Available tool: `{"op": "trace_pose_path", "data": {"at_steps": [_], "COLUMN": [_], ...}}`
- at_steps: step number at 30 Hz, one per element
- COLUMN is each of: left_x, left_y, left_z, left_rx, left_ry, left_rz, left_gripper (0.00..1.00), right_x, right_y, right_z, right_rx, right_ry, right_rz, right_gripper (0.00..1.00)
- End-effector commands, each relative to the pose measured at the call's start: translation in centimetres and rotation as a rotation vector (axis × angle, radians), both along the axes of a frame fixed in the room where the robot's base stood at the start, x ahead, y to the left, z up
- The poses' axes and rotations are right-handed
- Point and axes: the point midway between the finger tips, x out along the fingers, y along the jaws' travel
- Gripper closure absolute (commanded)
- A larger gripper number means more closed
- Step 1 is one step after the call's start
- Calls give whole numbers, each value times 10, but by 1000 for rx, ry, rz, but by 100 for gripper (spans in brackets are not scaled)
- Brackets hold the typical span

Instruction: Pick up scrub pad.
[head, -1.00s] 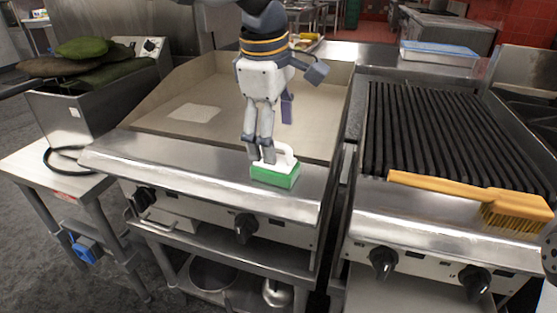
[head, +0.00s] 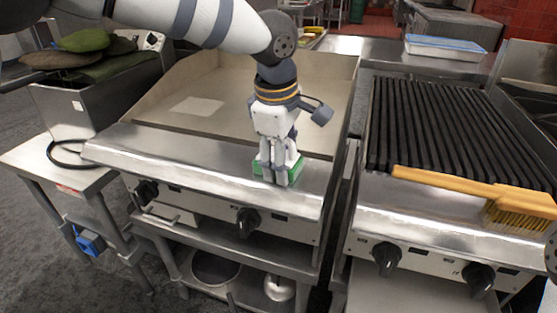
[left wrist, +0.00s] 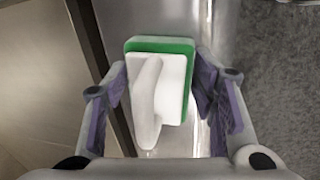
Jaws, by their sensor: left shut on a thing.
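The scrub pad (head: 297,173), a green block with a white back and handle, sits on the steel front ledge of the flat griddle. My left gripper (head: 277,176) points down over it and is shut on it, with the fingers hiding much of it. In the left wrist view the pad (left wrist: 176,82) lies between the two purple-lined fingers, its white looped handle facing the camera. I cannot see a clear gap between the pad and the ledge.
The griddle plate (head: 215,85) is behind the ledge. To the right is a ribbed grill (head: 430,125) with a yellow-handled brush (head: 450,187) across its front. A blue-lidded container (head: 445,47) stands behind. Green and brown cushion-like items (head: 90,60) lie at left.

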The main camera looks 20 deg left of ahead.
Motion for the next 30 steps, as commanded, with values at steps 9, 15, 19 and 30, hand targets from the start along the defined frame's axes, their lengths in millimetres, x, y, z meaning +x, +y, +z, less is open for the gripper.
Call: {"op": "trace_pose_path", "data": {"at_steps": [9,15,19,30], "left_x": [0,-13,-37,-103], "left_y": [0,-11,-30,-84], "left_z": [7,53,92,128], "left_rx": [-1,0,0,1], "left_ry": [1,-5,-11,-3], "left_rz": [1,-5,-5,-2], "left_gripper": [77,77,77,77], "right_x": [-1,2,8,18], "right_y": [0,0,0,0], "right_z": [-1,2,8,18], "right_rx": [0,0,0,0], "right_ry": [4,-7,-30,-66], "right_rz": [0,0,0,-1], "right_gripper": [60,60,60,60]}}
